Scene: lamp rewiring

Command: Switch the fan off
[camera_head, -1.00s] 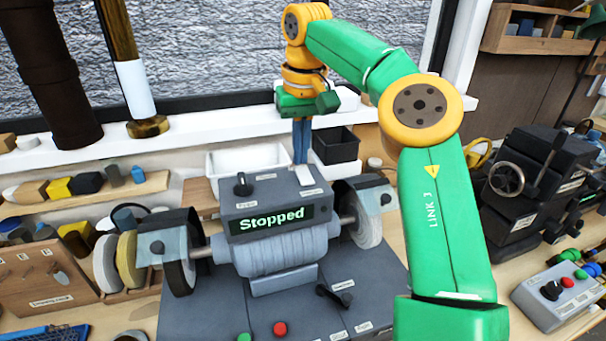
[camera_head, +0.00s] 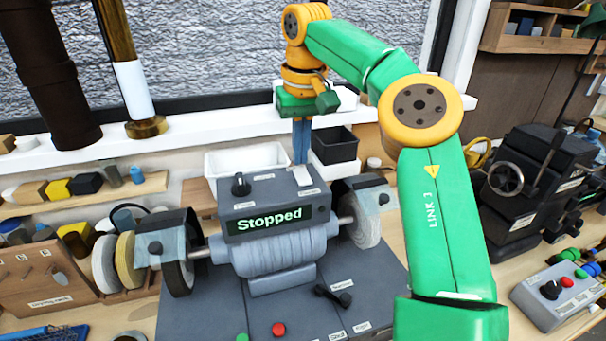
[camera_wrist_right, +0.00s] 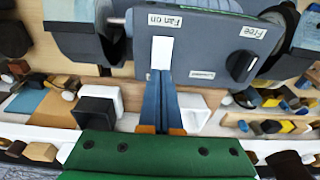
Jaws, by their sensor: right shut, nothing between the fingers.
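The grey bench grinder (camera_head: 275,245) stands in the middle of the bench, with a display reading "Stopped". In the right wrist view the fingertips (camera_wrist_right: 161,74) seem to meet the plate; contact cannot be told for sure. My left gripper is not in view.
A black knob (camera_head: 240,184) stands on the control box left of the switch. A white bin (camera_head: 240,161) and a black bin (camera_head: 336,144) flank my right gripper behind the grinder. A black machine with a handwheel (camera_head: 507,178) stands to the right.

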